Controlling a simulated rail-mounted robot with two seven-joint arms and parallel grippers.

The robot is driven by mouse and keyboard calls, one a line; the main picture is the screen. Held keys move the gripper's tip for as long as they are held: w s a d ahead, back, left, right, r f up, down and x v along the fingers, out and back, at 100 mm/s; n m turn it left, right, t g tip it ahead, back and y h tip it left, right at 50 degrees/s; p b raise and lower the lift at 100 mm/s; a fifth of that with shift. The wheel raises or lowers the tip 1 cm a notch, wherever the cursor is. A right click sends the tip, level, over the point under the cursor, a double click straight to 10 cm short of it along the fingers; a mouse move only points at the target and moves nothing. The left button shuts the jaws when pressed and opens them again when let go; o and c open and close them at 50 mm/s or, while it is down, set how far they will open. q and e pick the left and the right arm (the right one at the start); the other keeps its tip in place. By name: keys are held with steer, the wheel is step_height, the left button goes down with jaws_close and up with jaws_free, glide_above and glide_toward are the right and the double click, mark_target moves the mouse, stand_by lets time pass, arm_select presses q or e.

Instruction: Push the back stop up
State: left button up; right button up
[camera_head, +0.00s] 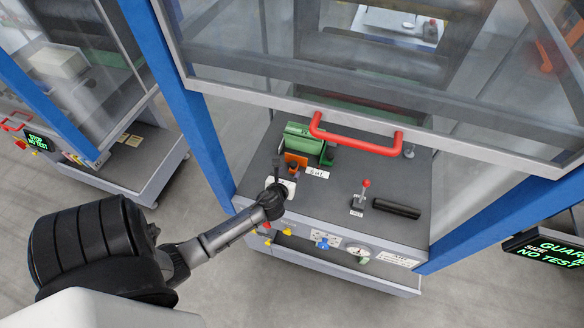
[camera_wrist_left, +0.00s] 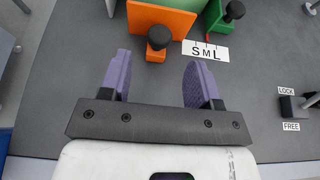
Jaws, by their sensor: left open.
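An orange bracket (camera_head: 296,159) with a black knob stands on the dark grey deck, beside a green block (camera_head: 303,139). Which of these is the back stop is not labelled. In the left wrist view the orange bracket (camera_wrist_left: 165,19) and its black knob (camera_wrist_left: 159,37) lie just beyond my fingertips, roughly in line with the gap between them. A green bracket (camera_wrist_left: 215,17) with its own black knob is to the right. My left gripper (camera_wrist_left: 160,70) is open and empty, its purple fingers apart. In the head view my left gripper (camera_head: 279,168) is just left of the orange bracket.
An S M L label (camera_wrist_left: 205,51) lies right of the orange bracket. A red-knobbed lever (camera_head: 365,187) and a black bar (camera_head: 396,209) are further right. A red guard handle (camera_head: 352,139) and clear guard panel hang above the deck. Front-edge knobs and a gauge (camera_head: 359,251) are below.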

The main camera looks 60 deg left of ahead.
mark_target(293, 166)
arm_select(q)
steer(key=shift+b+x, duration=0.5)
steer(key=shift+x, duration=2.3)
jaws_close()
